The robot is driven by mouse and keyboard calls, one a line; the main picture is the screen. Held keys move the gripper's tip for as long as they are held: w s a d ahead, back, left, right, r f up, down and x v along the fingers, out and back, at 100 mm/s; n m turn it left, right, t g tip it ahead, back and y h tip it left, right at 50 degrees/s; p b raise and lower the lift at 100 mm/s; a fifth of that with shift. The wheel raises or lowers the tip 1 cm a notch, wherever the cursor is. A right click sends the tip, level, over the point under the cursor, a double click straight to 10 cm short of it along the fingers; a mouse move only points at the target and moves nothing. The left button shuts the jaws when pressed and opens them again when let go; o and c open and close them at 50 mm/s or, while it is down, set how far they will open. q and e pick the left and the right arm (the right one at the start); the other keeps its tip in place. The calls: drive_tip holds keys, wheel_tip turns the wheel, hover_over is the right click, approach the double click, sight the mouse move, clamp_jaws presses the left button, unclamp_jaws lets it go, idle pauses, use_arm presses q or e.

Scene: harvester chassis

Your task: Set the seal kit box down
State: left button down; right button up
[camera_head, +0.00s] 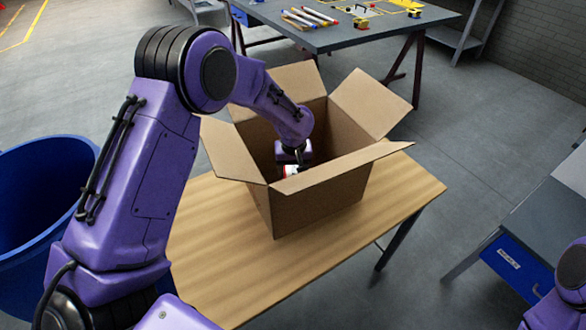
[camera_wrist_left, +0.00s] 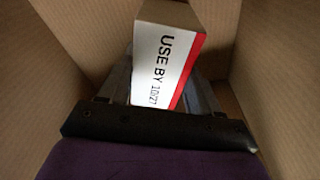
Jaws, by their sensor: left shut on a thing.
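The seal kit box is a small white and red box with "USE BY 10/27" on its face; it shows in the left wrist view (camera_wrist_left: 165,62). My left gripper (camera_wrist_left: 165,90) is shut on it, with one finger on each side. In the head view my left arm reaches down into an open cardboard box (camera_head: 315,200) on a wooden table (camera_head: 215,245). A small part of the seal kit box (camera_head: 290,170) shows below my left gripper (camera_head: 293,160) there, inside the carton. I cannot tell whether it touches the carton's floor. My right gripper is not in view.
The carton's flaps stand open around my left arm. A blue bin (camera_head: 40,200) stands at the left. A grey table (camera_head: 350,35) with markers and small yellow items is behind. A workbench with a blue drawer (camera_head: 515,262) is at the right.

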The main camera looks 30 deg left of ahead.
use_arm(q)
drive_tip(key=shift+c, duration=1)
unclamp_jaws()
drive_tip(key=shift+f, duration=0.1)
wheel_tip(320, 180, up, 12)
drive_tip(key=s, duration=0.1)
drive_tip(key=shift+s+d+b, duration=0.15)
drive_tip(key=shift+d+b, duration=0.25)
drive_tip(key=shift+d, duration=0.05)
